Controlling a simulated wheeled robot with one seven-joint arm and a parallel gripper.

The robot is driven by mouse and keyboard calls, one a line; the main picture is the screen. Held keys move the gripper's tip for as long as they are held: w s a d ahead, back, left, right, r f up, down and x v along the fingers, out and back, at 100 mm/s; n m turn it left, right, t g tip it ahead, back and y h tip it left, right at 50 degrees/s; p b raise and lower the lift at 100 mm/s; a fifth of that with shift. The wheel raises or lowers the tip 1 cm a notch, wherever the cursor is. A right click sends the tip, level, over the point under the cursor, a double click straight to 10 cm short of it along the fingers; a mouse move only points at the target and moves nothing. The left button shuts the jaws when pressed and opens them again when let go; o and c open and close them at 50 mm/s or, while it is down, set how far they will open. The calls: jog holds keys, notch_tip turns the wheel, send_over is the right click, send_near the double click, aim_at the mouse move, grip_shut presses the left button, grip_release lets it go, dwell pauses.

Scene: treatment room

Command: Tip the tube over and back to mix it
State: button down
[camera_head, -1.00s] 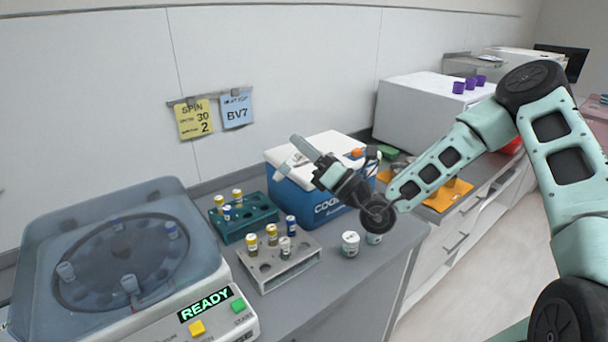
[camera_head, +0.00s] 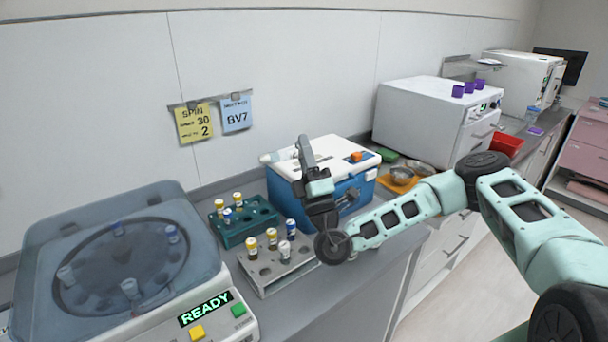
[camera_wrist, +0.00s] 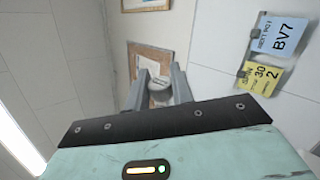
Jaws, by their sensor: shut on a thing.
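My gripper (camera_head: 306,152) is raised above the counter with its fingers pointing up, in front of the blue and white cooler box. The part of the tube between the fingers is hidden in the head view.
A grey rack (camera_head: 279,273) and a teal rack (camera_head: 238,231) hold several capped tubes below and left of my gripper. The centrifuge (camera_head: 190,292) at left reads READY. The cooler box (camera_head: 350,198) stands close behind my gripper. Two notes (camera_head: 193,123) hang on the wall.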

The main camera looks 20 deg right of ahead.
jog(key=n+y+p, duration=0.1)
jog(key=n+y, duration=0.1)
jog(key=r+n+g+y+p, duration=0.1)
jog(key=n+y+p, duration=0.1)
jog(key=n+y, duration=0.1)
jog(key=shift+p, duration=0.3)
jog(key=n+g+y+p, duration=0.3)
jog(key=n, duration=0.2)
jog(key=n+g+y+p, duration=0.3)
jog(key=n+y+p, duration=0.1)
jog(key=n, duration=0.1)
jog(key=n+g+y+p, duration=0.1)
jog(key=n+g+p, duration=0.3)
jog(key=n+p, duration=0.2)
jog(key=shift+g+p, duration=0.4)
jog(key=shift+p, duration=0.05)
jog(key=shift+n+g+p, duration=0.6)
jog(key=shift+n+p, duration=0.05)
jog(key=shift+n, duration=0.05)
jog(key=shift+f+n+g+h+b, duration=0.3)
jog(key=shift+f+n+g+b, duration=0.1)
jog(key=shift+n+b, duration=0.25)
jog(key=shift+f+n+g+h, duration=0.1)
jog(key=shift+n+g+h, duration=0.55)
jog(key=shift+n, duration=0.2)
